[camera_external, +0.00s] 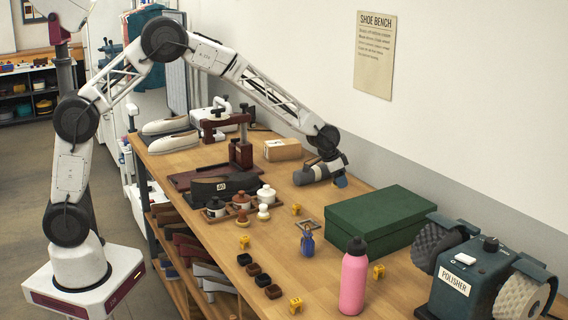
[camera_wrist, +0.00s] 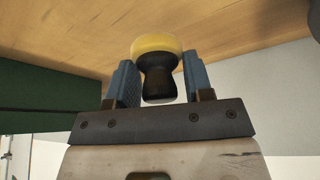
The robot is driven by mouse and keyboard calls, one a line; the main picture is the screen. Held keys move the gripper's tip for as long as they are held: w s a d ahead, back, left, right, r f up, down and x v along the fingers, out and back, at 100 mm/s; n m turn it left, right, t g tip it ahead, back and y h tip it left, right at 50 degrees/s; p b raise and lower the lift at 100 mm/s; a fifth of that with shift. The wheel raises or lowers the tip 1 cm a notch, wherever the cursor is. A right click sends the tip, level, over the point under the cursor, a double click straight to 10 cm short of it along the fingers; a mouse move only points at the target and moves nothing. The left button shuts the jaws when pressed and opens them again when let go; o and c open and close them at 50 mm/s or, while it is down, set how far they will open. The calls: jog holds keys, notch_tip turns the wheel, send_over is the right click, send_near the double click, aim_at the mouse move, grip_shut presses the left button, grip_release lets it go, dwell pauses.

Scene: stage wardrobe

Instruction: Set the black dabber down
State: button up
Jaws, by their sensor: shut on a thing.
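The black dabber (camera_wrist: 160,82), with a round yellow pad on its end, sits between the blue fingers of my gripper (camera_wrist: 160,88) in the wrist view. My gripper is shut on its dark, waisted body, and the yellow pad points away from the gripper toward the wooden bench top (camera_wrist: 190,30). In the external view my gripper (camera_external: 340,180) is at the back of the bench, near the wall, behind the green box. The dabber cannot be made out there. Whether the pad touches the bench cannot be told.
The green box (camera_external: 378,218) stands close by, also at the wrist view's left (camera_wrist: 45,88). A grey roll (camera_external: 311,174) and cardboard box (camera_external: 283,149) lie left of my gripper.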

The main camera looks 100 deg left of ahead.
jog(key=shift+f, duration=1.75)
jog(key=shift+f, duration=0.1)
jog(key=o, duration=1)
jog(key=shift+c, duration=0.2)
jog(key=v, duration=1.2)
